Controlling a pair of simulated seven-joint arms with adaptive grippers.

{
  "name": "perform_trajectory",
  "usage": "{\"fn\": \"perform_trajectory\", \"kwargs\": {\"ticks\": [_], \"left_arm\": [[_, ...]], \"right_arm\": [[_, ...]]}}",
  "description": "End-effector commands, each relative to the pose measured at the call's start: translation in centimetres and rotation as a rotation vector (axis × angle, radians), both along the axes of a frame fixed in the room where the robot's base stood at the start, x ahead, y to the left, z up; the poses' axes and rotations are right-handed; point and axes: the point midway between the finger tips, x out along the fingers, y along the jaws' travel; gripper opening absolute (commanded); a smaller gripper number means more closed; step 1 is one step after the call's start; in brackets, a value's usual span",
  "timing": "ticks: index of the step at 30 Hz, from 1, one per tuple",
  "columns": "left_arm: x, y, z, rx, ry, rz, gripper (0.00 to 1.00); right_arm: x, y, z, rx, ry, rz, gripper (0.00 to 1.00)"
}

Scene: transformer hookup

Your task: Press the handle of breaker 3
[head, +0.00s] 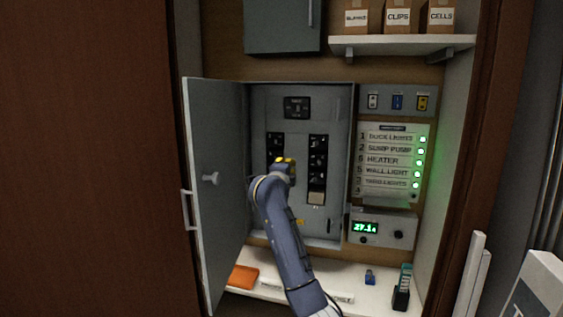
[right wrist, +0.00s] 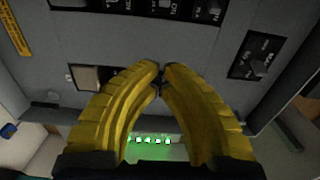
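The breaker panel (head: 327,225) stands open, with a left column of black breakers (head: 275,141) and a right column (head: 318,160). I cannot tell which breaker is number 3, as no numbers on the breakers are readable. My right gripper (head: 286,161) is at the lower part of the left column and hides what is behind it. In the right wrist view its yellow fingers (right wrist: 161,72) meet at the tips with nothing between them. Black breakers (right wrist: 170,9) show beyond the tips and another breaker (right wrist: 255,56) to the right. Contact with a handle is not visible. My left gripper is out of view.
The panel door (head: 215,235) hangs open at the left. A label board (head: 390,165) with several lit green lamps is at the right, above a meter (head: 383,230). An orange item (head: 243,277) and a small blue padlock (head: 370,276) lie on the lower shelf.

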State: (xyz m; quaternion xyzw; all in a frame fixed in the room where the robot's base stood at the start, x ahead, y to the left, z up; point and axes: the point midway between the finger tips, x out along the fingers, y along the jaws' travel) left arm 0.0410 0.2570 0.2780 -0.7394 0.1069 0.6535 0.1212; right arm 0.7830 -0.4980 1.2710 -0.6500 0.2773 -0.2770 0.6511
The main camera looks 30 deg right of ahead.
Motion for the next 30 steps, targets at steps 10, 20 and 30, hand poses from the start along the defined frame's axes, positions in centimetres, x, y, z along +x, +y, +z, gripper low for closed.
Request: {"fn": "perform_trajectory", "kwargs": {"ticks": [10, 20, 30], "left_arm": [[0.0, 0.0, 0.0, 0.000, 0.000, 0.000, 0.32], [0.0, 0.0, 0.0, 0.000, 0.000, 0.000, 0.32], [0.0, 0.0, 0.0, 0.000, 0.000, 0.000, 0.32]], "right_arm": [[0.1, -0.1, 0.0, -0.001, 0.000, 0.000, 0.00], [2.5, -2.6, 0.0, -0.002, 0.002, -0.002, 0.00], [6.2, -6.5, 0.1, -0.002, 0.002, -0.002, 0.00]]}}
